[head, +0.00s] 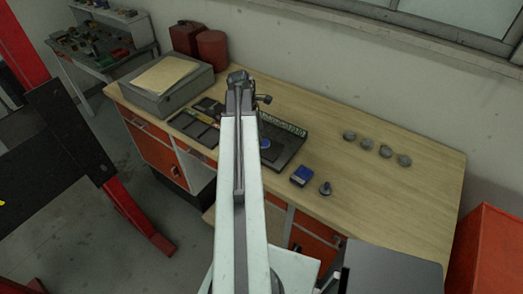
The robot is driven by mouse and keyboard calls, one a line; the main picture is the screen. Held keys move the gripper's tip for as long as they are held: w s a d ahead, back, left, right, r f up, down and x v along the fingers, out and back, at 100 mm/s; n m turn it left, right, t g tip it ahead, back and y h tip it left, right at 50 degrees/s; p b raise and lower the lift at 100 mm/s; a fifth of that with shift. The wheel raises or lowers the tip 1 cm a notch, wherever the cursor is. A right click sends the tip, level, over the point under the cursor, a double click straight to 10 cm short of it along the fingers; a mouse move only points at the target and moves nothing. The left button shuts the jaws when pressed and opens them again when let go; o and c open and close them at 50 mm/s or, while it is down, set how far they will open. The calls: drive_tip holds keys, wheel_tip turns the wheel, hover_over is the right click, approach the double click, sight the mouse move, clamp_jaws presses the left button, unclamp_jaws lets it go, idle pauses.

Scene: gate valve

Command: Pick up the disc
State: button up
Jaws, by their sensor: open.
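My arm reaches away from me over the wooden workbench (420,195). My gripper (239,76) is at its far end, small in the head view, above the back part of the bench. Its jaws are open and I see nothing held in them. A dark tray (283,158) lies just right of my arm, with a round blue piece (265,143) partly hidden by the arm. This may be the disc, but I cannot tell for sure. Several small grey round pieces (366,144) lie in a row on the right of the bench, apart from my gripper.
A blue box (302,175) and a small blue part (325,188) lie near the bench's front edge. A grey case (166,84), a red can (187,38) and a dark red canister (211,50) stand at the left. The bench's right side is mostly clear.

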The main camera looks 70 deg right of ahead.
drive_tip(key=b+x, duration=0.5)
drive_tip(key=shift+f, duration=0.2)
drive_tip(key=shift+r, duration=0.15)
clamp_jaws()
drive_tip(key=shift+w+r, duration=0.1)
drive_tip(key=shift+r, duration=0.05)
wheel_tip(320, 180, up, 4)
drive_tip(key=p, duration=0.4)
drive_tip(key=shift+f, duration=0.25)
drive_tip(key=shift+a+r, duration=0.1)
drive_tip(key=shift+a, duration=0.35)
drive_tip(key=w+a, duration=0.2)
drive_tip(key=a, duration=0.5)
drive_tip(key=shift+w+r, duration=0.2)
